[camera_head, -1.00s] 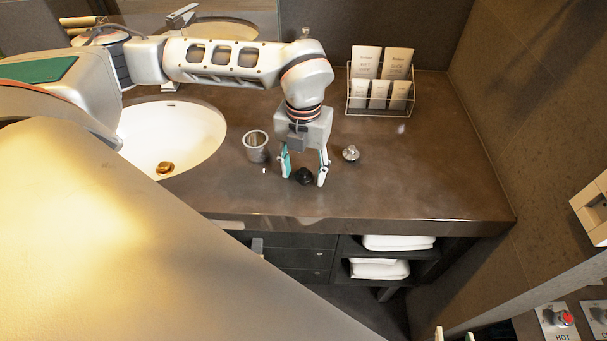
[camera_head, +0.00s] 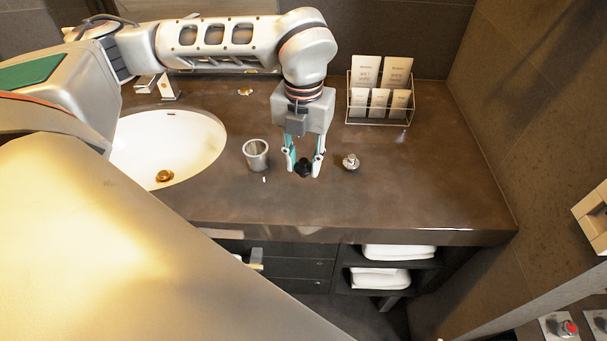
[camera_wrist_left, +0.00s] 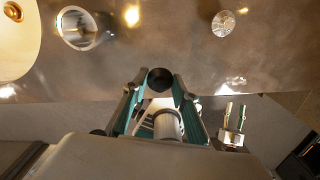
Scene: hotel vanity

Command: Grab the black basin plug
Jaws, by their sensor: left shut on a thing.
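The black basin plug (camera_head: 303,168) is between the two fingertips of my left gripper (camera_head: 303,171), which is shut on it. The plug also shows as a dark round piece at the fingertips in the left wrist view (camera_wrist_left: 160,78). The gripper points down over the counter, right of the metal cup. I cannot tell for sure how far the plug is above the counter. My right gripper (camera_wrist_left: 235,110) shows small in the left wrist view, beyond the counter's front edge, with its fingers apart and empty.
A metal cup (camera_head: 257,154) stands left of the plug, and a small silver stopper (camera_head: 351,162) lies to its right. The white basin (camera_head: 190,145) is further left. A wire rack of sachets (camera_head: 380,90) stands at the back. The counter's right side is clear.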

